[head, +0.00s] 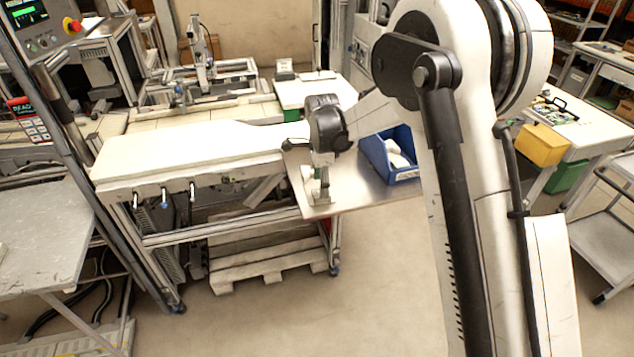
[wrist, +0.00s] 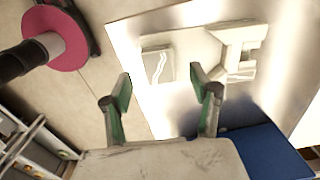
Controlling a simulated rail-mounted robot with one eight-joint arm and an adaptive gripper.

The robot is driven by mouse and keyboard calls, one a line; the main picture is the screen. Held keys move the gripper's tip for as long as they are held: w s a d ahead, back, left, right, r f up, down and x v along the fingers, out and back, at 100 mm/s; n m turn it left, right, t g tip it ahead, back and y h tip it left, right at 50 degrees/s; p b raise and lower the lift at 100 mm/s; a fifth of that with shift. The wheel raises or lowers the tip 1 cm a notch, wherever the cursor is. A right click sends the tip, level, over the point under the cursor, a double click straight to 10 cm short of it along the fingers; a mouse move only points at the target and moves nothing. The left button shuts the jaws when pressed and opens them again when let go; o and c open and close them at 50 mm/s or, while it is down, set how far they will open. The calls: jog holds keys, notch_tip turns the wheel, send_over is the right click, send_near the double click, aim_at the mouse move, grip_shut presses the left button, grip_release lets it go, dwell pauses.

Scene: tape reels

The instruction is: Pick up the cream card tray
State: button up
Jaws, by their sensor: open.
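In the wrist view, a pale cream, square, shallow piece (wrist: 158,66) lies flat on the shiny metal table, with a wavy light line on it. It looks like the cream card tray, but I cannot be certain. A cream, notched block (wrist: 238,48) sits just right of it. My gripper (wrist: 160,88) is open and empty, its green-padded fingers apart, pointing at the table just short of the square piece. In the head view my gripper (head: 318,192) hangs over the metal table's left part, and the pieces there are hidden or too small to tell.
A blue bin (head: 379,155) with white contents stands at the metal table's right; it also shows in the wrist view (wrist: 255,150). A red reel (wrist: 70,45) shows at the wrist view's left. The long white tabletop (head: 190,150) to the left is clear.

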jog(key=shift+f+p, duration=0.4)
jog(key=shift+f, duration=1.5)
jog(key=shift+c, duration=0.4)
jog(key=c, duration=1.2)
jog(key=shift+r, duration=0.1)
